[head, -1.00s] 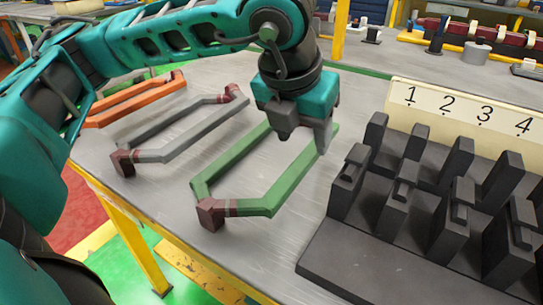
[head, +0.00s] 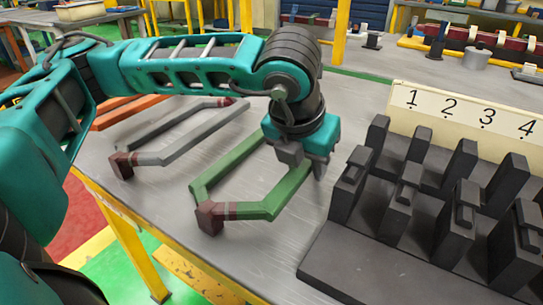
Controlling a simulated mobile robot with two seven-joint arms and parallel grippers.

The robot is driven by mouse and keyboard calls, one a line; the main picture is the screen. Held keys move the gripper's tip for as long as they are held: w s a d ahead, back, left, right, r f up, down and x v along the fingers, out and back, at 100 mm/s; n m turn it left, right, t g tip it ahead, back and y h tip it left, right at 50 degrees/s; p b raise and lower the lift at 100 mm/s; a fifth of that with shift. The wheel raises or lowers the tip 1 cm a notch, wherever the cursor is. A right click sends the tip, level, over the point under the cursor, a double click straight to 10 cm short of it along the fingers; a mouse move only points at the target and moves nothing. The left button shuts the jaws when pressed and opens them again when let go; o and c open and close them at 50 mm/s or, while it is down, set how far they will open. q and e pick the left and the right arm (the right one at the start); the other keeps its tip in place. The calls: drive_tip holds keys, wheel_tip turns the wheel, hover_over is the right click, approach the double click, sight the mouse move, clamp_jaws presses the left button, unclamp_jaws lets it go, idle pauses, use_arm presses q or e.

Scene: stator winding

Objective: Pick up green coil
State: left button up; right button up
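The green coil (head: 262,209) is a hexagonal loop with dark red wrapped ends, lying on the grey table. Its near red end points toward the front; its far end is hidden behind my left gripper. My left gripper (head: 307,172) points down at the coil's far right side. Its two fingers stand apart, one over the inside of the loop and one by the outer right side. I cannot tell whether they touch the coil. My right gripper is not in view.
A grey coil (head: 180,150) and an orange coil (head: 125,112) lie to the left on the table (head: 150,195). A black stator block (head: 380,270) with upright teeth and a sign numbered 1 to 4 (head: 465,115) stands close on the right.

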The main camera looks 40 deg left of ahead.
use_arm(q)
clamp_jaws()
idle(0.5)
